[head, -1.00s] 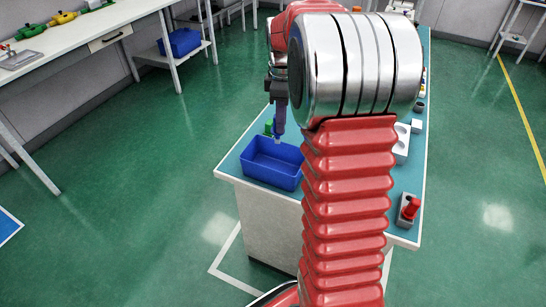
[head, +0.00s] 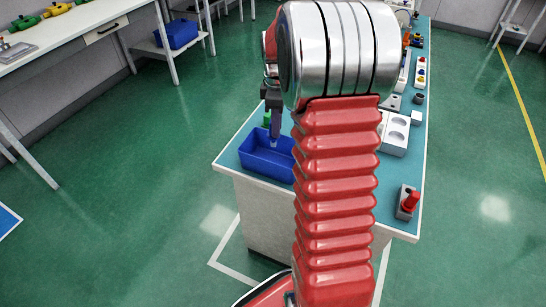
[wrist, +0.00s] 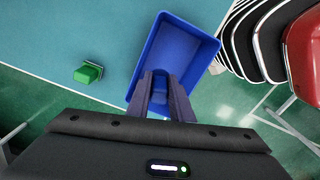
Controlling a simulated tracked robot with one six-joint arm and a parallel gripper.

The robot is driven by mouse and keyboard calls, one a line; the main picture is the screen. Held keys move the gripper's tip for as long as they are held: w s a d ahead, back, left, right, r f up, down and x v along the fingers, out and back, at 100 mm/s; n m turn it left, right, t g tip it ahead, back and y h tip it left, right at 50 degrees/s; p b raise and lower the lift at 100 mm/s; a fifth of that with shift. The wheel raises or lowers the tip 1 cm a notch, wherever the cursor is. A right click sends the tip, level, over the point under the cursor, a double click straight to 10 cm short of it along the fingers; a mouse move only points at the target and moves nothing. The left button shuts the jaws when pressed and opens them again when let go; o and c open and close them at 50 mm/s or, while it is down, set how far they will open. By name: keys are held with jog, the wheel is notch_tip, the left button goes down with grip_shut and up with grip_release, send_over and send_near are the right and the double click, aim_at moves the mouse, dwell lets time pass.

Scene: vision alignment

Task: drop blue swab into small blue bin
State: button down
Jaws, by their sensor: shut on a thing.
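The small blue bin (head: 262,168) stands open on the near left corner of the teal-topped table. It also shows in the wrist view (wrist: 180,42), just beyond my fingertips. My gripper (head: 274,132) points down over the bin's back part. In the wrist view, my gripper's fingers (wrist: 161,88) are close together around a small dark-blue piece, the blue swab (wrist: 160,82). The swab is mostly hidden between the fingers. A pale tip shows below the fingers in the head view. I cannot tell the exact height above the bin floor.
A green block (wrist: 90,72) sits on the table beside the bin. A white tray with round hollows (head: 396,133) and a grey holder with a red part (head: 408,202) are on the table's right side. Another blue bin (head: 176,34) is on a far shelf.

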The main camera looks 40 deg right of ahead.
jog(key=shift+f, duration=1.95)
jog(key=c, duration=1.5)
grip_release()
notch_tip(320, 180, up, 14)
jog(key=shift+f, duration=0.15)
